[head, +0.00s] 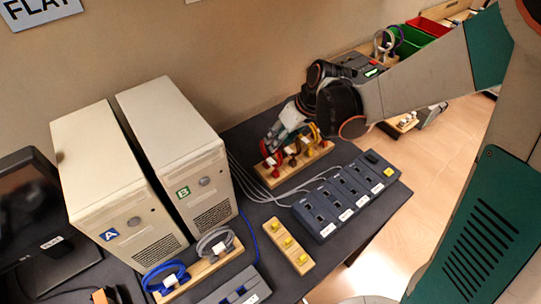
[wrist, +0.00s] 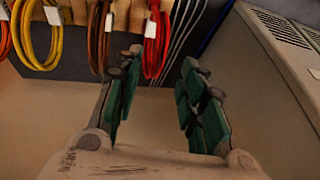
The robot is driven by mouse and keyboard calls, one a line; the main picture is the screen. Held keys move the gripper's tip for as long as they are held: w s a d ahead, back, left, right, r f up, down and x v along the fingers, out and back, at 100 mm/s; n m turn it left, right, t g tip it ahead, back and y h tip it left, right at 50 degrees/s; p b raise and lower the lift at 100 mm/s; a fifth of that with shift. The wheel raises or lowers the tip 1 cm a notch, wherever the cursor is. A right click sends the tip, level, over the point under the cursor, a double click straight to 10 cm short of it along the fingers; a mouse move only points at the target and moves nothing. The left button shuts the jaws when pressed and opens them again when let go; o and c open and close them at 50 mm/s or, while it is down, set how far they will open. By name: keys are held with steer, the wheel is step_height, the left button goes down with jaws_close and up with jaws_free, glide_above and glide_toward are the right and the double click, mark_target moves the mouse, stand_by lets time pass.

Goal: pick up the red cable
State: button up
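A coiled red cable (wrist: 154,45) with a white tag hangs from a wooden rack (wrist: 125,8) in the wrist view, just beyond my fingers. In the head view this red cable (head: 267,159) is at the rack's left end. A second red cable (wrist: 4,38) is cut off at the wrist view's left edge. My gripper (wrist: 158,74) is open, with a clear gap between its green-padded fingers. The red cable lies ahead of the gap, nearer the left finger; I cannot tell whether they touch. In the head view my gripper (head: 288,122) is over the rack, partly hiding the cables.
A brown cable (wrist: 99,35) and a yellow cable (wrist: 39,40) hang beside the red one. Two computer towers (head: 182,140) stand left of the rack. A row of dark modules (head: 345,195), a yellow-button block (head: 288,243) and thin grey wires lie in front.

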steer(key=shift+b+x, duration=1.05)
steer(key=shift+x, duration=1.9)
steer(key=shift+d, duration=0.2)
jaws_close()
